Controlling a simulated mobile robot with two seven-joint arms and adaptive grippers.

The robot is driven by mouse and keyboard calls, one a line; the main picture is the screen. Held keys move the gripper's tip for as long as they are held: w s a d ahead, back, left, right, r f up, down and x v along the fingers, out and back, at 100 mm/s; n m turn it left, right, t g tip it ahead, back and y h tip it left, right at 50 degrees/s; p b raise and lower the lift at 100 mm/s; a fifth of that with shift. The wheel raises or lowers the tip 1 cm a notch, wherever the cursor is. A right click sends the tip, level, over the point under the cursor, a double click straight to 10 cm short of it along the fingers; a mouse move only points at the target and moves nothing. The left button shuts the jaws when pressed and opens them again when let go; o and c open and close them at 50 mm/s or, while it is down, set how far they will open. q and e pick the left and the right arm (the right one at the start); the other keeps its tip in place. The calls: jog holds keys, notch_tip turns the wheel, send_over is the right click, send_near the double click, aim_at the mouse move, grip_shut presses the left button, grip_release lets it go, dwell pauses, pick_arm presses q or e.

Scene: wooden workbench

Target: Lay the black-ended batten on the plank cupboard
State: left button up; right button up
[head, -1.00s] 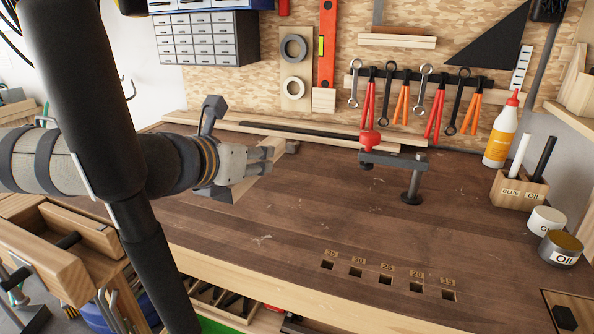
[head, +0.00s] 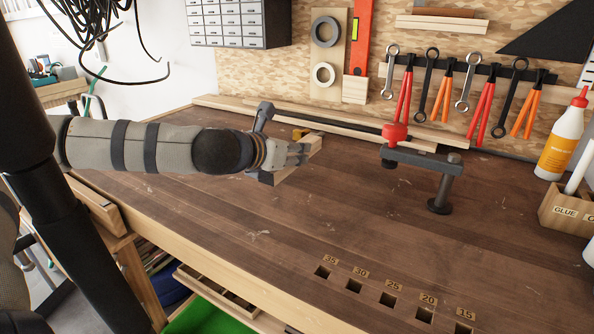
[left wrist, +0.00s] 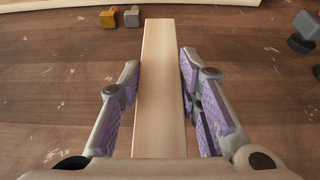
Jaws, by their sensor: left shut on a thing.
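My left gripper (head: 298,153) is shut on a pale wooden batten (head: 290,165) above the rear left part of the workbench. In the left wrist view the batten (left wrist: 160,75) runs lengthwise between the two fingers (left wrist: 163,95). Its far end looks plain wood, and its near end is hidden by the gripper. I see no black end on it, so I cannot tell whether it is the black-ended batten. I cannot make out the plank cupboard in these views. My right gripper is not in view.
A clamp with a red knob (head: 395,135) stands right of the gripper. Long strips (head: 340,130) lie along the bench back. Small yellow (left wrist: 108,18) and grey (left wrist: 131,16) blocks lie beyond the batten. The bench top (head: 380,225) is clear in the middle.

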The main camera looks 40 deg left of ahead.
aim_at(292, 180)
pick_arm(q)
jog(key=shift+w+a+f, duration=0.25)
jog(key=shift+w+f, duration=0.05)
jog(key=shift+f, duration=0.25)
jog(key=f, duration=0.1)
jog(key=f+b, duration=0.1)
jog(key=f, duration=0.2)
jog(key=shift+w+a+b, duration=0.25)
jog(key=shift+w+b, duration=0.05)
jog(key=shift+w, duration=0.05)
jog(key=shift+r, duration=0.2)
jog(key=shift+f, duration=0.15)
jog(key=o, duration=1.2)
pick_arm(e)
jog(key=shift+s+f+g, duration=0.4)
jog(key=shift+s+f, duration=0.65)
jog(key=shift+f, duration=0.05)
